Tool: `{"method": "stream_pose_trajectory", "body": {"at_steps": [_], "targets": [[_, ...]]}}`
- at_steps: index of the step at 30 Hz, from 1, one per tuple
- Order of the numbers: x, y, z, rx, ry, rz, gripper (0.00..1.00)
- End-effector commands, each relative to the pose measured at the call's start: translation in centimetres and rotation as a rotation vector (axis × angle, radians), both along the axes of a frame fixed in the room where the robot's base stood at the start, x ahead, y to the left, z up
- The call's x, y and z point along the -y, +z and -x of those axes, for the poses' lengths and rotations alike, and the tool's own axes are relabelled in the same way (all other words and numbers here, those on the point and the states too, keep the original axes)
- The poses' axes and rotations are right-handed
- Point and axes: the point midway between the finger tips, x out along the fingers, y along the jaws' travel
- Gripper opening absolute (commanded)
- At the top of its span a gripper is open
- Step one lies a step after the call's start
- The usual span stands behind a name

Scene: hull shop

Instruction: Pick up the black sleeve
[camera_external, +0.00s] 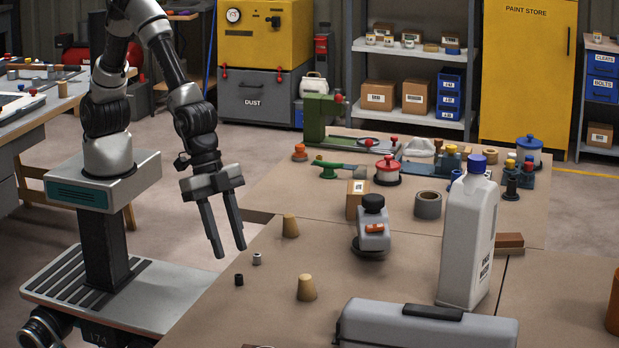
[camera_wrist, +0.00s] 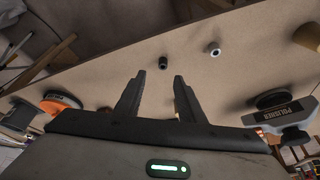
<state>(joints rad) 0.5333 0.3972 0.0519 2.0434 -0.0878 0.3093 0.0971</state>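The black sleeve (camera_external: 239,280) is a small dark cylinder on the brown bench top, near the bench's left edge. It also shows in the wrist view (camera_wrist: 163,63), ahead of the fingertips and between their lines. My gripper (camera_external: 228,253) is open and empty. It hangs above the bench's left edge, apart from the sleeve, with its fingers pointing down. In the wrist view its two fingers (camera_wrist: 159,77) stand wide apart with nothing between them. A small grey-white sleeve (camera_external: 257,258) sits just behind the black one, and shows to its right in the wrist view (camera_wrist: 213,48).
Tan tapered plugs (camera_external: 306,288) (camera_external: 290,226) stand to the right of the sleeves. A grey polisher (camera_external: 373,232), a white jug (camera_external: 468,240) and a grey case (camera_external: 425,328) stand farther right.

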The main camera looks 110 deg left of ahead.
Motion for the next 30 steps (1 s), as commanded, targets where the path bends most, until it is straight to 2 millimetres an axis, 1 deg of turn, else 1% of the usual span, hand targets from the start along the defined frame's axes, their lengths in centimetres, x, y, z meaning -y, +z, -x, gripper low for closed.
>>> {"method": "stream_pose_trajectory", "body": {"at_steps": [1,6,12,15,18,24,25,26,30], "targets": [[0.1,-0.6,-0.2,-0.001,0.001,0.0,0.36],[0.2,-1.5,-0.4,-0.002,0.001,-0.001,0.36],[0.2,-4.5,-1.3,-0.003,0.001,-0.001,0.36],[0.5,-5.5,-1.8,-0.002,0.001,-0.001,0.36],[0.6,-5.9,-2.0,-0.001,0.001,0.0,0.36],[0.6,-5.9,-2.0,0.0,0.001,0.0,0.36],[0.6,-5.9,-2.0,0.0,0.001,0.0,0.34],[0.6,-5.9,-2.0,0.0,0.001,0.0,0.29],[0.6,-5.9,-2.0,0.0,0.001,0.0,0.05]]}}
